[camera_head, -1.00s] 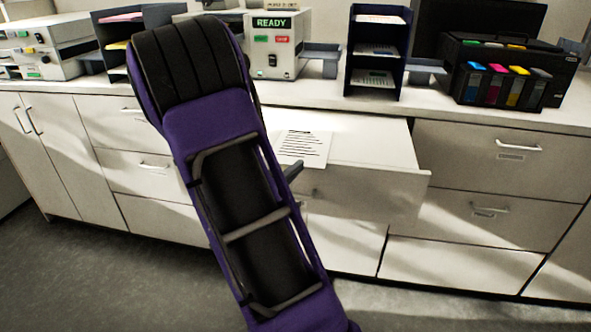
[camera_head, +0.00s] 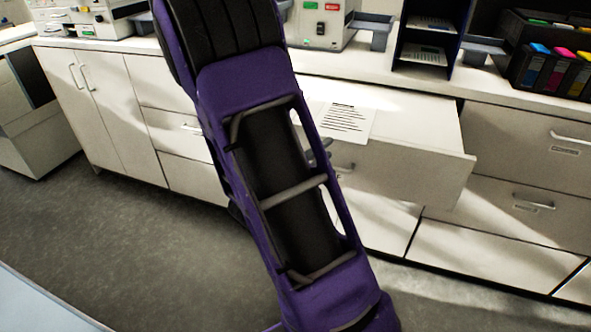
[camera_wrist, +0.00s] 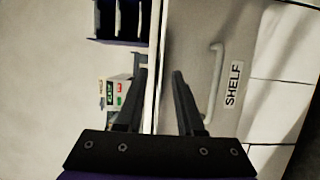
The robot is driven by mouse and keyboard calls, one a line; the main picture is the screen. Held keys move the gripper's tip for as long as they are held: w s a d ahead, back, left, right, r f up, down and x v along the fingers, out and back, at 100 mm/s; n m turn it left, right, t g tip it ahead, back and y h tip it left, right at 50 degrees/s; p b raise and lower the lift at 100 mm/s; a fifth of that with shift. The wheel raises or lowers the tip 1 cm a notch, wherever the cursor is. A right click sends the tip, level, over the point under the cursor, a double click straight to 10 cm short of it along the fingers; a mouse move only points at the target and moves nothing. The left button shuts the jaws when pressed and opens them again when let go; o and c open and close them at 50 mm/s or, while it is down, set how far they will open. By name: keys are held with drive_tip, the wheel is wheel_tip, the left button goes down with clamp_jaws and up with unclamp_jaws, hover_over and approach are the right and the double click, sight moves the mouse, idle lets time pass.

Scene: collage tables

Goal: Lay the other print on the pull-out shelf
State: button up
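One white print (camera_head: 347,121) with dark lines of text lies flat on the open pull-out shelf (camera_head: 420,125). In the wrist view the shelf's grey front (camera_wrist: 205,75) shows a handle and a SHELF label. More sheets (camera_head: 427,54) lie in the dark tray rack (camera_head: 398,52) on the counter; I cannot tell which is the other print. My gripper (camera_wrist: 160,75) is open, with nothing between its fingers, over the counter and shelf edge in the wrist view. In the head view my purple arm mostly hides it.
A white machine (camera_head: 322,25) with green and red buttons stands on the counter, with a grey tray (camera_head: 372,32) at its right. A black printer (camera_head: 550,60) with coloured cartridges is at the far right. Closed drawers and doors line the front; grey floor (camera_head: 150,240) is clear.

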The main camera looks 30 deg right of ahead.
drive_tip(key=p+v, duration=0.1)
drive_tip(key=v, duration=1.1)
drive_tip(key=shift+s, duration=0.1)
